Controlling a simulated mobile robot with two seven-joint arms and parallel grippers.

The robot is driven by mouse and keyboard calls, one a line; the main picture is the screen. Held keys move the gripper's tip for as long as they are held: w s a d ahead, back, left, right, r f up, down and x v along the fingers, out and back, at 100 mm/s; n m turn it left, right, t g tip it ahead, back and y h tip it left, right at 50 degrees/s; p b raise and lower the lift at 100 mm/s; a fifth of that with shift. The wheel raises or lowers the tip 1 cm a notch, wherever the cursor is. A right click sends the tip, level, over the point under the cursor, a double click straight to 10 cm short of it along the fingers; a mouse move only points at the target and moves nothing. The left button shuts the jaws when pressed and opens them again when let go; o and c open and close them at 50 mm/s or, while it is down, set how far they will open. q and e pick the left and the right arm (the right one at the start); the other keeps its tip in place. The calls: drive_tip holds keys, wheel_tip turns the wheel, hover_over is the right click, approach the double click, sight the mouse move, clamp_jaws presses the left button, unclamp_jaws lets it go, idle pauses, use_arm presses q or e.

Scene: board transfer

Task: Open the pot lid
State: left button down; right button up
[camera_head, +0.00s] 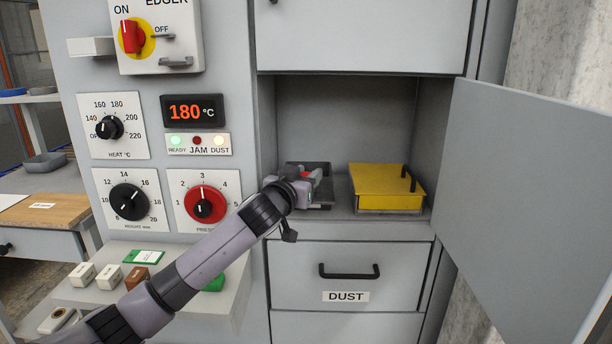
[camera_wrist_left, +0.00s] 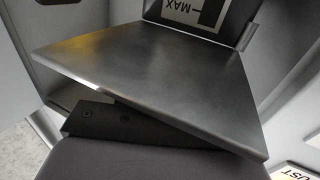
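Inside the open compartment, a dark, flat metal lid (camera_head: 318,166) shows behind and beside my left gripper (camera_head: 312,184), which reaches in at the compartment's left side. In the left wrist view the dark metal plate (camera_wrist_left: 165,75) fills the middle, tilted in the picture, with a bracket at its right edge. A dark bar with two screws (camera_wrist_left: 105,120) lies under the plate's near edge and seems to be part of my gripper. Whether the fingers are closed on the plate is hidden. My right gripper is not in view.
A yellow cover (camera_head: 385,187) with a black handle stands right of my gripper. The compartment door (camera_head: 535,200) is swung open to the right. A DUST drawer (camera_head: 345,275) is below. A panel label reading MAX (camera_wrist_left: 197,12) shows beyond the plate. Small blocks lie on a left shelf (camera_head: 100,298).

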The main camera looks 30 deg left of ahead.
use_arm(q)
drive_tip(key=shift+w+r, duration=0.1)
drive_tip(key=shift+w, duration=0.05)
drive_tip(key=shift+w+d+n+y+b, duration=0.15)
drive_tip(key=shift+w+n+y+b, duration=0.15)
drive_tip(key=shift+n+y+b, duration=0.35)
drive_tip(key=shift+w+r+n+g+y+b, duration=0.15)
drive_tip(key=shift+w+n+g+y+b, duration=0.25)
drive_tip(key=shift+y, duration=0.65)
drive_tip(key=c, duration=0.8)
unclamp_jaws()
drive_tip(key=shift+s+d+f, duration=0.15)
drive_tip(key=shift+s+f, duration=0.05)
drive_tip(key=shift+s, duration=0.25)
drive_tip(key=shift+v, duration=3.05)
